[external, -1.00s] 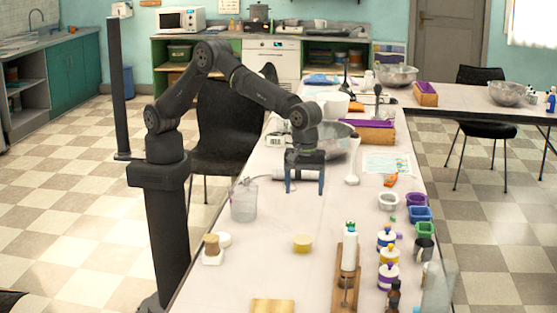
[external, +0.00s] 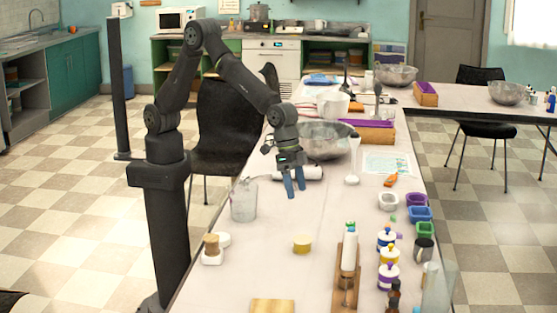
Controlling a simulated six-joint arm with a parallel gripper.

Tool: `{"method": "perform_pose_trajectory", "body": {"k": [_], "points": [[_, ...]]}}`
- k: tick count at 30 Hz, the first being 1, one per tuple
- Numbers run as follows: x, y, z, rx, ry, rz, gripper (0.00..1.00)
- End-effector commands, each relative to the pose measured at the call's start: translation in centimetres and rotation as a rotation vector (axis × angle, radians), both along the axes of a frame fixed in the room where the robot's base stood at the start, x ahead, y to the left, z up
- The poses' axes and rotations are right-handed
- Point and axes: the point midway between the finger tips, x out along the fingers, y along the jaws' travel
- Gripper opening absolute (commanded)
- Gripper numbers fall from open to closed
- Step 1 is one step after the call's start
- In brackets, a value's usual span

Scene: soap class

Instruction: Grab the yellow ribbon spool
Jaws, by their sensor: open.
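The yellow ribbon spool seems to be the small round yellow thing (external: 301,243) lying flat on the pale table, near the middle of its front part. It is too small to make out any ribbon. My gripper (external: 294,194) hangs over the table beyond and above the yellow spool, apart from it. Its blue fingers point down and are open, seen nearly edge-on, with nothing between them. Nothing hides the spool.
A clear beaker (external: 243,202) stands left of my gripper. A white bottle (external: 349,248) on a wooden stand is right of the spool, with several small jars beyond it. A cork-topped white item (external: 211,250) is to the left. A metal bowl (external: 328,143) stands behind.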

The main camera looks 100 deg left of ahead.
Motion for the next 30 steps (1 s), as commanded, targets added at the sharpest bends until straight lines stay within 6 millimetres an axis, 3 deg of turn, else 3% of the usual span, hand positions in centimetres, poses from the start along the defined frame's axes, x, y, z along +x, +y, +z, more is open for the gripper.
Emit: {"method": "perform_pose_trajectory", "body": {"k": [6,14,30], "points": [[-0.9,1.1,-0.1,0.050,-0.125,-0.318,0.74],[-1.2,1.4,-0.7,0.080,-0.181,-0.458,0.74],[1.5,-1.0,-9.5,0.081,-0.180,-0.458,0.74]]}}
